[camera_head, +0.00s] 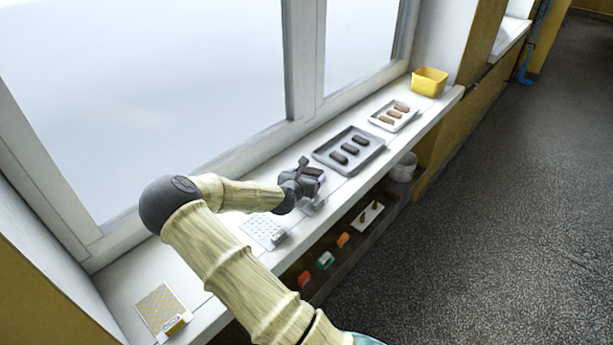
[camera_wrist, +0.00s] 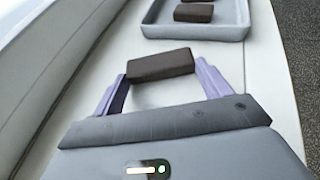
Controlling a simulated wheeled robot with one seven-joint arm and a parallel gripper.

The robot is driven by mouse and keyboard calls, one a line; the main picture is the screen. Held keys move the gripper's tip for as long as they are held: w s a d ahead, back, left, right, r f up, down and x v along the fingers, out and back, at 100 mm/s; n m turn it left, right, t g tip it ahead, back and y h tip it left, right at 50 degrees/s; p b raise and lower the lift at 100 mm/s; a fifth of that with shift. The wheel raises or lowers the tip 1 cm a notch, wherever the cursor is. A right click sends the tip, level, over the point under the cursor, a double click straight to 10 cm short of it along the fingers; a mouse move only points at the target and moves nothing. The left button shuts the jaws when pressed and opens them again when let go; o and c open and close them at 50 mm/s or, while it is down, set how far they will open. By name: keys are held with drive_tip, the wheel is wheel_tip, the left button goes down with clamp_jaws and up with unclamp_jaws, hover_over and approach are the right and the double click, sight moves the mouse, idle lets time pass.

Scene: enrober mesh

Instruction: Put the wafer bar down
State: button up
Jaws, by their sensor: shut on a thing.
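My gripper (camera_head: 310,177) is over the white sill, left of the grey tray. It is shut on a dark brown wafer bar (camera_wrist: 160,65), which lies across between the two fingertips in the wrist view. In the head view the bar (camera_head: 314,171) shows as a small dark block at the gripper's end. The grey tray (camera_head: 321,158) holds three dark bars. Its near rim (camera_wrist: 195,32) lies beyond my gripper.
A white tray (camera_head: 374,121) of lighter brown bars and a yellow tub (camera_head: 429,82) stand farther right. A white perforated sheet (camera_head: 262,230) and a yellow-patterned sheet (camera_head: 158,303) lie left. The window frame borders the sill behind. A lower shelf in front holds small coloured items.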

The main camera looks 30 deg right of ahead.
drive_tip(key=o, duration=0.8)
drive_tip(key=shift+f, duration=0.1)
drive_tip(key=shift+c, duration=0.2)
drive_tip(key=shift+a, duration=0.15)
drive_tip(key=v, duration=1.2)
drive_tip(key=shift+w+r, duration=0.1)
drive_tip(key=shift+r, duration=0.1)
